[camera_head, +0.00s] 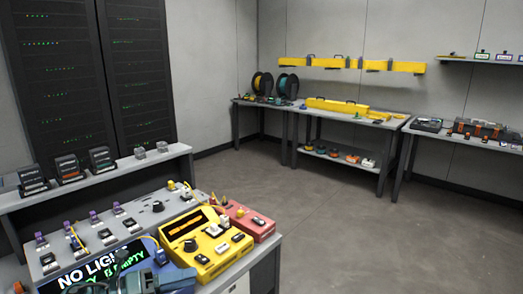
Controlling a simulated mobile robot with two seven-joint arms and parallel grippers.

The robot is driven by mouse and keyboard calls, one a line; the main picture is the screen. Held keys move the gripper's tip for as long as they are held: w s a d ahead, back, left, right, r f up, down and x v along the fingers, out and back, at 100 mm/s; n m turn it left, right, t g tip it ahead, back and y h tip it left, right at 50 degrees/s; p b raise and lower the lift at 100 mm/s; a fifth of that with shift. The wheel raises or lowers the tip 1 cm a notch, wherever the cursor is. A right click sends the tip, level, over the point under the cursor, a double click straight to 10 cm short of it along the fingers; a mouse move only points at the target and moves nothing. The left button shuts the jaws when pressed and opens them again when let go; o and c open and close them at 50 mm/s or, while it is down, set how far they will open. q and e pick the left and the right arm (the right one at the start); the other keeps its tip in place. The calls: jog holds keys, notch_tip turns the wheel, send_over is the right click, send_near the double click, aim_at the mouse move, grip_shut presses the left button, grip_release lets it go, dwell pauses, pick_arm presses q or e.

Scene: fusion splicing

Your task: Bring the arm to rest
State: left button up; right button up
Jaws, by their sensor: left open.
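My right gripper is not in view.
The bench holds a display (92,270) reading "NO LIGHT" and "EMPTY", a red unit (262,232) and several small purple-topped parts. A raised shelf (105,177) runs behind. Back tables (385,122) carry cable reels and yellow cases. Open floor (330,220) lies right.

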pick_arm(q)
jog(key=s+d+f+n+t+y+p, duration=0.1)
jog(key=s+f+n+y, duration=0.5)
jog(key=n, duration=1)
jog(key=s+d+f+n+t+y+p, duration=0.1)
jog(key=s+d+f+n+y, duration=0.2)
jog(key=s+f+n, duration=0.8)
jog(key=s+n+y, duration=0.2)
jog(key=n, duration=0.4)
jog(key=shift+s+f+n+t+y, duration=0.3)
jog(key=shift+s+f+y, duration=0.05)
jog(key=shift+s+y, duration=0.05)
